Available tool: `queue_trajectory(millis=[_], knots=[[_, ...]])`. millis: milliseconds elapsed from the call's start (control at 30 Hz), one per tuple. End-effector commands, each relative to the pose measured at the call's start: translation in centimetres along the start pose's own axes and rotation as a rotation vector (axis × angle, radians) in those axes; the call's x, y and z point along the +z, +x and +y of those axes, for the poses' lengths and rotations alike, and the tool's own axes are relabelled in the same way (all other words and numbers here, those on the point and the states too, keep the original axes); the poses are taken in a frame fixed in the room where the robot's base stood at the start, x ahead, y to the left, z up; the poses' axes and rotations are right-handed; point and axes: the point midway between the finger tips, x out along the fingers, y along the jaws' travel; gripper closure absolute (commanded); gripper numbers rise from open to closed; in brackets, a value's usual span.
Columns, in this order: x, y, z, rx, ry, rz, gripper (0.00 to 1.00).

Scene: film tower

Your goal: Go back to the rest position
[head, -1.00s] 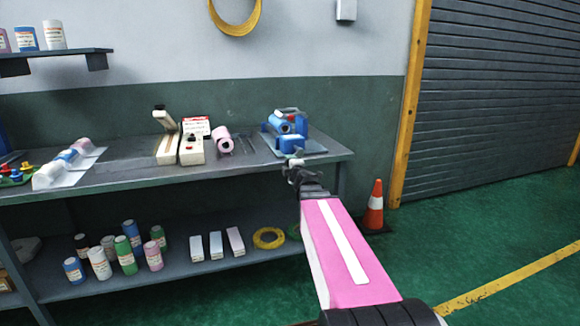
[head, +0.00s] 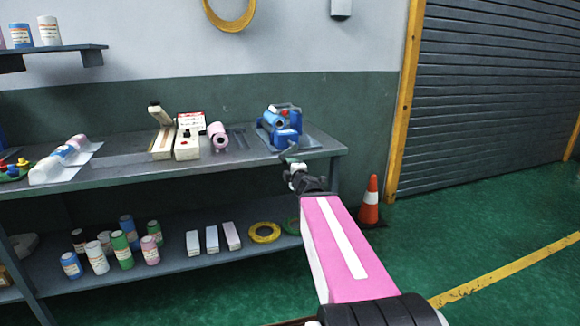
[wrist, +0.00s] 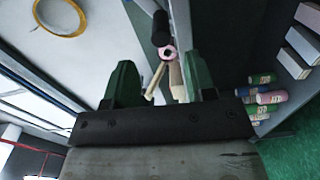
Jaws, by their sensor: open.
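My gripper (head: 296,168) is at the end of my pink arm, in front of the right end of the workbench (head: 120,178). In the wrist view, its two green fingers (wrist: 163,88) stand apart with nothing held between them. A pink roll (wrist: 168,53) and cream pieces on the bench show beyond the gap between the fingers. A blue device (head: 282,128) sits on a plate at the bench's right end, behind and above the gripper in the head view.
Cream devices (head: 186,148) and a pink roll (head: 217,136) stand on the bench. Bottles (head: 122,250), small boxes (head: 212,239) and a yellow ring (head: 264,232) are on the lower shelf. An orange cone (head: 370,205) stands on the floor right of the bench. Green floor lies open at right.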

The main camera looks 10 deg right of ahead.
Motion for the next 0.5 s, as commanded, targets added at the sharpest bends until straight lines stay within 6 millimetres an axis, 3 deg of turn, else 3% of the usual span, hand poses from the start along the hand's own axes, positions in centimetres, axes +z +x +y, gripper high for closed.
queue_trajectory(millis=[500], knots=[[-0.43,-0.28,-0.24,-0.004,-0.052,0.014,0.49]])
